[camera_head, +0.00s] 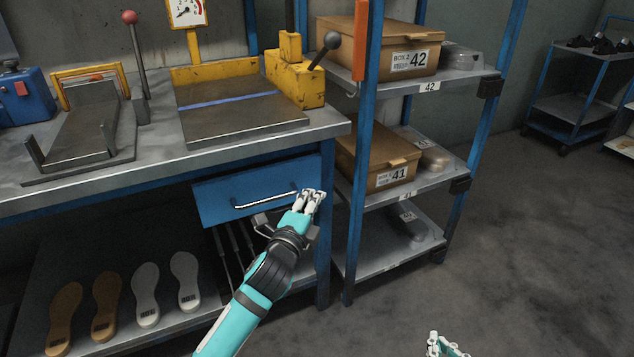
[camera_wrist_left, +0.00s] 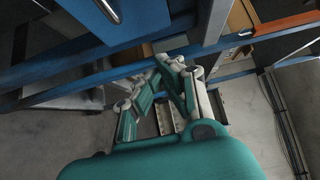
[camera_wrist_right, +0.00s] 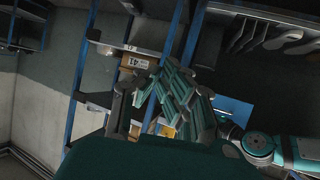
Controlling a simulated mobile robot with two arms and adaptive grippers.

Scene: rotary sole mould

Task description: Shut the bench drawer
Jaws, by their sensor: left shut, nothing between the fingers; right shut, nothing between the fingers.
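The blue bench drawer (camera_head: 225,197) sits under the right end of the workbench, with a grey bar handle (camera_head: 262,201) across its front. How far its front stands out from the bench is hard to judge. A blue panel with a handle, seemingly the drawer (camera_wrist_left: 115,22), shows at the top of the left wrist view. My left gripper (camera_head: 313,197) is shut and empty, at the drawer front's right end beside the handle; I cannot tell whether it touches. My right gripper (camera_head: 446,346) is shut and empty, low over the floor, away from the drawer.
A blue-posted shelf rack (camera_head: 362,180) with boxes (camera_head: 385,165) stands close right of the drawer. The workbench (camera_head: 160,155) carries a yellow press fixture (camera_head: 295,80) and a metal tray fixture (camera_head: 80,135). Several soles (camera_head: 146,295) lie on the lower shelf.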

